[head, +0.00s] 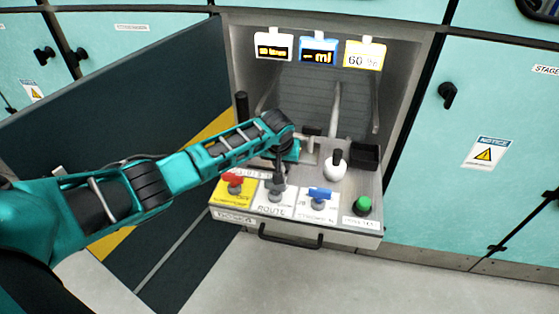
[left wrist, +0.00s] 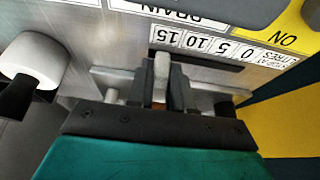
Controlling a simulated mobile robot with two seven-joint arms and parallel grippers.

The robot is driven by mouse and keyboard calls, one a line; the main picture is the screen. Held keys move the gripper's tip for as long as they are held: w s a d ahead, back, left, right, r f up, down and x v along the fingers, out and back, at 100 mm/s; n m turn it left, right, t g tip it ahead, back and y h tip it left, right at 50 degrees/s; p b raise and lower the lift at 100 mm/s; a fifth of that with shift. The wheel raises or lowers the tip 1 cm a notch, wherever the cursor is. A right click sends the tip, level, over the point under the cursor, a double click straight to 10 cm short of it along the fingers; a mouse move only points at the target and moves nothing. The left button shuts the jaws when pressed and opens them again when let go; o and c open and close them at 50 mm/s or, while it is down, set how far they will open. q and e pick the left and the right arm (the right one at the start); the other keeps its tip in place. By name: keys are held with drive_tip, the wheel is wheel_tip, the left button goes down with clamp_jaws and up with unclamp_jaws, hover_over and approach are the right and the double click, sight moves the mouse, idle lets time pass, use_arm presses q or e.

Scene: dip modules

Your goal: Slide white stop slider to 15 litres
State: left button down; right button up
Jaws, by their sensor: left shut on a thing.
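The white stop slider (left wrist: 161,68) shows in the left wrist view as a pale peg between the dark fingers of my left gripper (left wrist: 162,82), which is shut on it. Beside it runs a scale strip (left wrist: 205,47), upside down in this view, marked 0, 5, 10 and 15. The slider lines up roughly with the 15 mark. In the head view my left gripper (head: 294,151) is over the left back part of the grey panel (head: 357,190). There the slider is hidden by the gripper and arm.
The panel carries a red handle (head: 234,180), a blue handle (head: 320,194), a green button (head: 363,205), a white knob with a black handle (head: 335,168) and a black box (head: 365,156). Displays (head: 318,50) hang above. A dark open door (head: 130,130) stands at left.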

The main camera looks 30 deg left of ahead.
use_arm(q)
drive_tip(key=c, duration=1.1)
unclamp_jaws()
drive_tip(key=shift+d, duration=0.35)
drive_tip(key=shift+a, duration=0.1)
drive_tip(key=shift+r, duration=0.25)
drive_tip(key=p+v, duration=0.3)
drive_tip(key=v, duration=0.9)
drive_tip(key=shift+s+r+p, duration=0.1)
drive_tip(key=shift+s+p, duration=0.15)
drive_tip(key=shift+p, duration=0.05)
